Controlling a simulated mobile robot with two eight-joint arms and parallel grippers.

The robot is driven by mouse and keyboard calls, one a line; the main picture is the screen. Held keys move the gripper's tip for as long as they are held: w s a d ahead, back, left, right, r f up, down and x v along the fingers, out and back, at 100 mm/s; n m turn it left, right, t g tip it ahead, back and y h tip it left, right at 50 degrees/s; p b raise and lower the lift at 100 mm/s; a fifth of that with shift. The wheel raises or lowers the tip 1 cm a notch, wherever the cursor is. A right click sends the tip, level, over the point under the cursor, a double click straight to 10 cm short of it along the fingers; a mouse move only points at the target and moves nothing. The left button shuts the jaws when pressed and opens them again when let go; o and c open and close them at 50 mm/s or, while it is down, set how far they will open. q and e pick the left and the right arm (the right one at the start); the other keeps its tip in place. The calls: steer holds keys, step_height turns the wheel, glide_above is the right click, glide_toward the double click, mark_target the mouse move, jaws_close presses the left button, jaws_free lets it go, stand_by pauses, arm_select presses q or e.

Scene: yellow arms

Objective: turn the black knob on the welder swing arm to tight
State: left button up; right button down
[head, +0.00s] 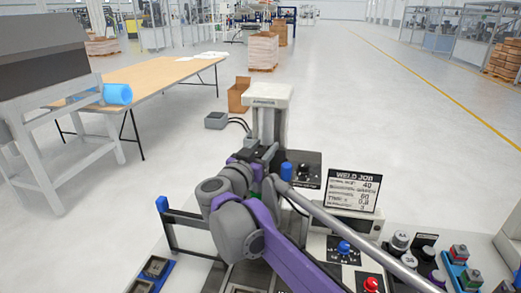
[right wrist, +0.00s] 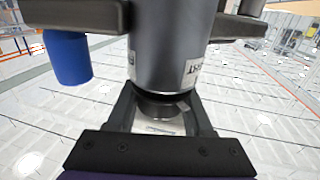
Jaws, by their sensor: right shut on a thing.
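The welder (head: 270,95) stands at the centre of the head view, with a pale column and a dark swing arm in front of it. My right arm reaches up to the swing arm, and its right gripper (head: 254,163) is largely hidden by my own wrist. In the right wrist view, the two fingers of the right gripper (right wrist: 161,112) are on either side of the black knob (right wrist: 163,106), closed on it. The knob sits under a dark grey cylinder with a partly visible white label. My left gripper is out of view.
A blue cylinder (right wrist: 67,57) hangs beside the grey one. The WELD JOB sign (head: 352,188) stands right of the welder. A bench with blue and red buttons (head: 371,284) and several weights (head: 400,241) is at lower right. A wooden table (head: 155,75) stands left.

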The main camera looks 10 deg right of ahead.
steer(key=shift+s+d+m+g+h+p, duration=0.15)
steer(key=shift+d+m+g+h+p, duration=0.1)
steer(key=shift+m+g+h, duration=0.75)
steer(key=shift+s+d+m+g+h+p, duration=0.15)
steer(key=shift+m+g+h+p, duration=0.1)
steer(key=shift+m+g+h, duration=0.7)
steer(key=shift+h, duration=0.25)
steer(key=shift+c, duration=1.5)
jaws_free()
steer(key=shift+a, duration=0.1)
steer(key=v, duration=1)
steer(key=shift+s+a+b, duration=0.25)
steer(key=shift+a+b, duration=0.05)
steer(key=shift+b, duration=0.15)
